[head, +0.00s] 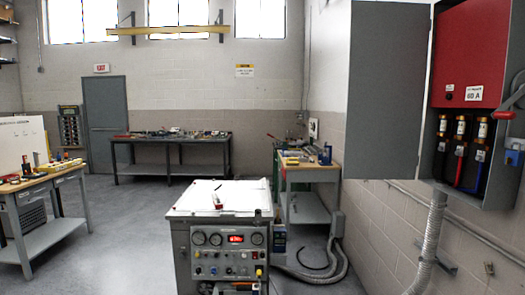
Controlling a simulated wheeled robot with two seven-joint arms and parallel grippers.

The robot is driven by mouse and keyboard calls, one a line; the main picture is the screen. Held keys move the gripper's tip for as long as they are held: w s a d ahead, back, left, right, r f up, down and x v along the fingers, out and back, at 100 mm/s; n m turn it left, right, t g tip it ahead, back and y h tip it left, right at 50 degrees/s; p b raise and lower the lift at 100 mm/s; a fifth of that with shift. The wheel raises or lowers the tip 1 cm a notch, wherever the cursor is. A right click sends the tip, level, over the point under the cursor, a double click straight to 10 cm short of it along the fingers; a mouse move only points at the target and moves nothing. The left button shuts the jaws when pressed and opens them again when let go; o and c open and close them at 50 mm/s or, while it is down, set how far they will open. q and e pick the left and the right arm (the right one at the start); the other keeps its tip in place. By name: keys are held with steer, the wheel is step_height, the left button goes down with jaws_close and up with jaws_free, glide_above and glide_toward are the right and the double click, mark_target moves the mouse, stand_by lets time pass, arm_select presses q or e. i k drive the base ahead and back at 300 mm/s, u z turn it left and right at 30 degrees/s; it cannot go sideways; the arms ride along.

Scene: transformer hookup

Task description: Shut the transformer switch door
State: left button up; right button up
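The transformer switch box (438,170) is on the wall at the right, partly cut off by the picture edge. Its grey door (388,90) stands open, swung out to the left of the box. I see neither of my grippers in the head view.
A grey unit (222,252) with gauges and a red display stands in front, at the bottom middle. A flexible conduit (430,240) runs down from the box. Workbenches stand at the left (45,222), back (170,138) and right (310,172). Open floor lies left of the unit.

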mark_target(389, 44)
steer(key=z, duration=0.9)
steer(key=k, duration=0.1)
steer(key=u, duration=0.95)
steer(key=i, duration=1.2)
steer(key=z, duration=0.85)
